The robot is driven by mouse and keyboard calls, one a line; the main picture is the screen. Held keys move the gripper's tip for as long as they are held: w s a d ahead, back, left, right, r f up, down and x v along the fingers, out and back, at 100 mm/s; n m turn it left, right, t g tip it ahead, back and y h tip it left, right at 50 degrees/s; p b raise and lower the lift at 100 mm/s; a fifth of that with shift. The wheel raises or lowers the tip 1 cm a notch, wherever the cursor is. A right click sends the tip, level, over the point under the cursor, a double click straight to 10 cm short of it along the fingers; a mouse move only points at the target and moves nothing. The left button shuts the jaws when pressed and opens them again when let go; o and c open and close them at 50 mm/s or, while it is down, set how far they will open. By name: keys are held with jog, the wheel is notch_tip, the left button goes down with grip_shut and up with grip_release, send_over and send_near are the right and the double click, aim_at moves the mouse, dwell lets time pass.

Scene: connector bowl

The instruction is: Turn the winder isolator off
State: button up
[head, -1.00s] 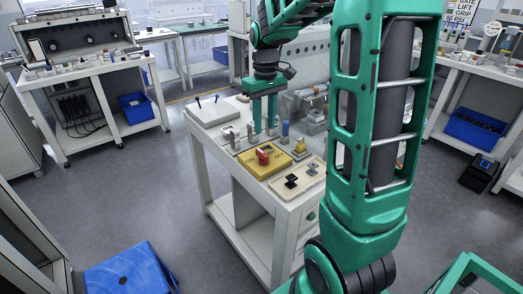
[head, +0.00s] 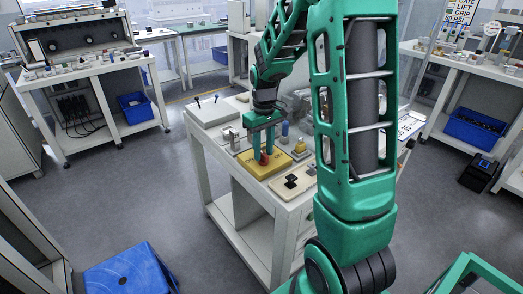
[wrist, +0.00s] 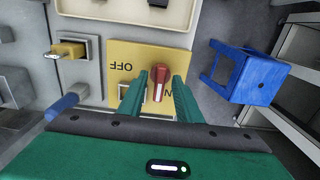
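The winder isolator is a yellow plate (head: 256,169) with a red knob (head: 265,158) on the workbench. In the wrist view the yellow plate (wrist: 125,52) shows OFF upside down on the left, and a partly hidden ON near my right finger. The red knob (wrist: 160,76) stands upright in the picture with a pale mark at its lower end. My gripper (head: 264,152) is lowered over the knob. In the wrist view my gripper (wrist: 160,78) is open, one finger on each side of the knob, with small gaps visible.
A black-handled fitting on a beige plate (head: 297,187) sits in front of the isolator. A yellow connector (wrist: 68,49) and a blue-handled part (wrist: 62,106) are close on the left in the wrist view. A blue stool (head: 130,272) stands on the floor.

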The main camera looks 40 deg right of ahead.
grip_shut()
